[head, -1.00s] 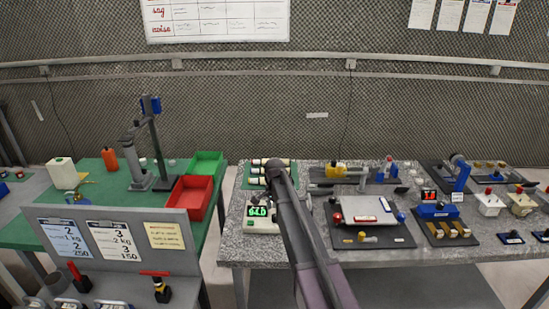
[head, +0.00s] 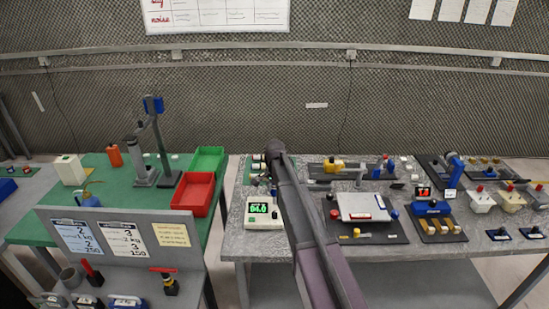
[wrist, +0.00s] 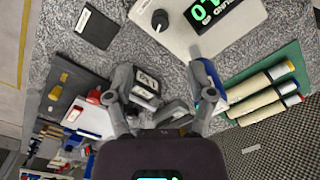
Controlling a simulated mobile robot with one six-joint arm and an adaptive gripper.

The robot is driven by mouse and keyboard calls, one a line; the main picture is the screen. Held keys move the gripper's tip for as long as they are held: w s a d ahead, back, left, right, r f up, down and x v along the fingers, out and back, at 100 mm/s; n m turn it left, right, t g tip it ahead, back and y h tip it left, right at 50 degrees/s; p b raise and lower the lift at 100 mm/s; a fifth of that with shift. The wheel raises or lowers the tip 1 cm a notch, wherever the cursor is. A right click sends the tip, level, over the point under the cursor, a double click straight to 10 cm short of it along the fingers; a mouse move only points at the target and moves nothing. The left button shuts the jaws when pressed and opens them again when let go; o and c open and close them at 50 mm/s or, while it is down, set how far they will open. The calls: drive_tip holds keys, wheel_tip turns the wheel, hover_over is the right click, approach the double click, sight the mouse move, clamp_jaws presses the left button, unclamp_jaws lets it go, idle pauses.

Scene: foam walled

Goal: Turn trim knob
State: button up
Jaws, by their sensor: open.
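A cream box with a green lit display (head: 264,212) stands on the speckled grey bench, left of my arm, in the head view. In the wrist view the box (wrist: 232,25) is at the top, with a round black knob (wrist: 160,20) with a pale mark beside the display. My gripper (wrist: 162,75) is open, its two fingers apart and pointing toward the box. The knob lies beyond the fingertips, apart from them. In the head view my own arm hides the gripper.
Cream rolls on a green mat (wrist: 292,62) lie to the right in the wrist view. A black plate (wrist: 96,27) lies left of the box. A dark board with a white plate (head: 362,207) stands right of my arm. A red tray (head: 193,193) is on the green table.

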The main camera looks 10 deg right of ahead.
drive_tip(key=shift+w+d+r+n+t+y+p, duration=0.25)
drive_tip(key=shift+w+r+n+t+y, duration=0.4)
drive_tip(key=shift+w+r+n+t, duration=0.65)
drive_tip(key=shift+w+d+r+n+t+y+p, duration=0.25)
drive_tip(key=shift+w+r+n+t+y, duration=0.35)
drive_tip(key=shift+w+r+n+t, duration=0.65)
drive_tip(key=shift+w+d+r+n+t+y+p, duration=0.25)
drive_tip(key=shift+w+r+n+t+y, duration=0.55)
drive_tip(key=shift+w+r+t, duration=0.8)
drive_tip(key=shift+s+a+f, duration=0.1)
drive_tip(key=shift+f, duration=0.05)
drive_tip(key=shift+s, duration=0.1)
drive_tip(key=s+f+n+g+h, duration=0.1)
drive_tip(key=s+f+g, duration=0.1)
drive_tip(key=s, duration=1)
drive_tip(key=s+f+n+g+h+b, duration=0.1)
drive_tip(key=s+f+n+g, duration=0.1)
drive_tip(key=s, duration=1)
drive_tip(key=s+f+n+g+h+b, duration=0.1)
drive_tip(key=s+f+g, duration=0.3)
drive_tip(key=s, duration=0.8)
drive_tip(key=shift+s+d+h, duration=0.3)
drive_tip(key=shift+d+h, duration=0.1)
drive_tip(key=shift+h, duration=0.15)
